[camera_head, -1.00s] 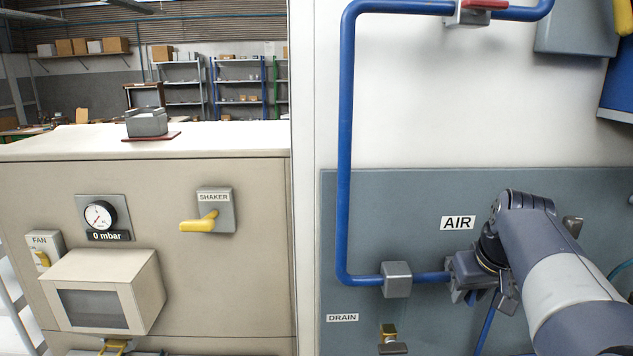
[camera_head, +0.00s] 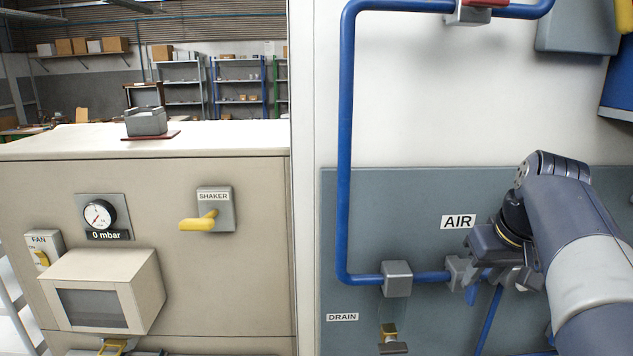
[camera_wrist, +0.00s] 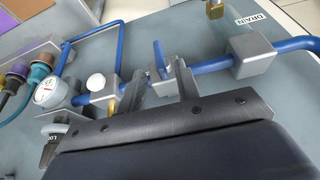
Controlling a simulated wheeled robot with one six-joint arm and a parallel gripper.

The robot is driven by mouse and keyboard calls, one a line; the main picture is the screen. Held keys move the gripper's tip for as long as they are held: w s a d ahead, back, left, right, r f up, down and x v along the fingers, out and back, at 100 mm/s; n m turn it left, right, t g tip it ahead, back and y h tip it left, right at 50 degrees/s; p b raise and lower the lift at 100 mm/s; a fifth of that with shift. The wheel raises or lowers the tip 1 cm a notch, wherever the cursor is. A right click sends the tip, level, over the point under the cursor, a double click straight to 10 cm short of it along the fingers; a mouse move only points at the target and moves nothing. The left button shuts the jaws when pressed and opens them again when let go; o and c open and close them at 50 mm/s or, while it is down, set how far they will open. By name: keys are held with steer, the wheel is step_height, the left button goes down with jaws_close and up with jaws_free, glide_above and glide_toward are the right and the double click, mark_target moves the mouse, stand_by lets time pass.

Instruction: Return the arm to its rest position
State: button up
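My gripper (camera_head: 500,265) is in front of the grey panel (camera_head: 400,220), right of and below the AIR label (camera_head: 458,222). The wrist view shows its two grey fingers (camera_wrist: 160,92) apart with nothing held between them. The blue pipe (camera_head: 345,150) carries a grey valve block (camera_head: 458,272) beside the gripper. A blue valve lever (camera_head: 472,290) shows just below the gripper in the head view, and the lever also stands beyond the fingers in the wrist view (camera_wrist: 160,60). My arm is bent and reaches in from the lower right.
A pipe clamp (camera_head: 397,279) and the brass DRAIN valve (camera_head: 390,338) are left of the gripper. The wrist view shows a round gauge (camera_wrist: 50,92) and hose fittings (camera_wrist: 40,70) close by. A beige cabinet (camera_head: 150,200) stands at left. A grey box (camera_head: 577,27) hangs upper right.

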mark_target(472, 289)
steer(key=x, duration=0.6)
steer(key=shift+f, duration=0.2)
steer(key=shift+a+h+b, duration=0.1)
steer(key=shift+h+b, duration=0.8)
steer(key=shift+h, duration=0.1)
steer(key=n+h+b, duration=0.1)
steer(key=h+b, duration=0.2)
steer(key=shift+r+b, duration=0.1)
steer(key=shift+b, duration=0.25)
steer(key=shift+r+h, duration=0.1)
steer(key=shift+h, duration=0.2)
